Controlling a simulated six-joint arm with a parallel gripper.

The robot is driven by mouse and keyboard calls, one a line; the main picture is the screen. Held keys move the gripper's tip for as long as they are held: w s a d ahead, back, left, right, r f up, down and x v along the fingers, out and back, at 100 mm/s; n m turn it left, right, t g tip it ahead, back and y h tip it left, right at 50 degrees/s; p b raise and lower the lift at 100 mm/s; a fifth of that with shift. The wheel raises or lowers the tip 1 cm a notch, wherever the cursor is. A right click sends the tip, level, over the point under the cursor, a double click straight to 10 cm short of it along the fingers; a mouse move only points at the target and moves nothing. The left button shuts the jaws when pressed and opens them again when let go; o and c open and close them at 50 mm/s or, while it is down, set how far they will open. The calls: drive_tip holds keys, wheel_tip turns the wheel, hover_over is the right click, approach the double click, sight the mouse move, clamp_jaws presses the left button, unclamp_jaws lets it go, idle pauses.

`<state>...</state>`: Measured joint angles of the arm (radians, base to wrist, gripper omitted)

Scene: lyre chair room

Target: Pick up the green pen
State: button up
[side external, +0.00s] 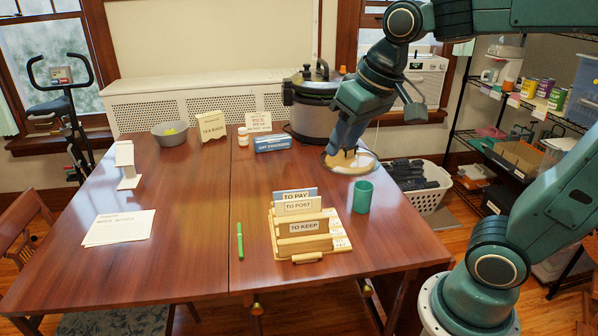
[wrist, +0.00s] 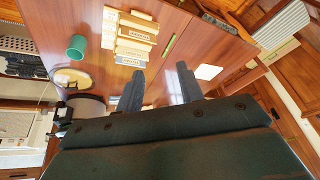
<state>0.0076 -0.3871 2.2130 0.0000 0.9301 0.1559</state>
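The green pen (side external: 240,240) lies on the wooden table, left of the letter sorter, in the side external view. It also shows in the wrist view (wrist: 169,46), beyond the gripper's fingers and beside the sorter. My gripper (side external: 347,161) is over the far right part of the table, above a round plate-like thing, well apart from the pen. In the wrist view my gripper's two fingers (wrist: 158,85) stand wide apart with nothing between them, so it is open and empty.
The letter sorter (side external: 272,237) and a green cup (side external: 363,196) stand right of the pen. Papers (side external: 119,228) lie to the left. A grey bowl (side external: 170,133), a tea bags box (side external: 211,125) and a large pot (side external: 314,105) are at the back. The table around the pen's left is clear.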

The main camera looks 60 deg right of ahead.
drive_tip(key=w+f+m+g, duration=0.1)
drive_tip(key=w+m, duration=0.1)
drive_tip(key=w, duration=0.8)
drive_tip(key=m+g, duration=0.3)
drive_tip(key=m, duration=0.2)
hover_over(240, 235)
wheel_tip(240, 235, down, 24)
drive_tip(key=shift+a+f, duration=0.1)
drive_tip(key=shift+f, duration=0.1)
drive_tip(key=shift+f, duration=0.1)
drive_tip(key=shift+f, duration=4.2)
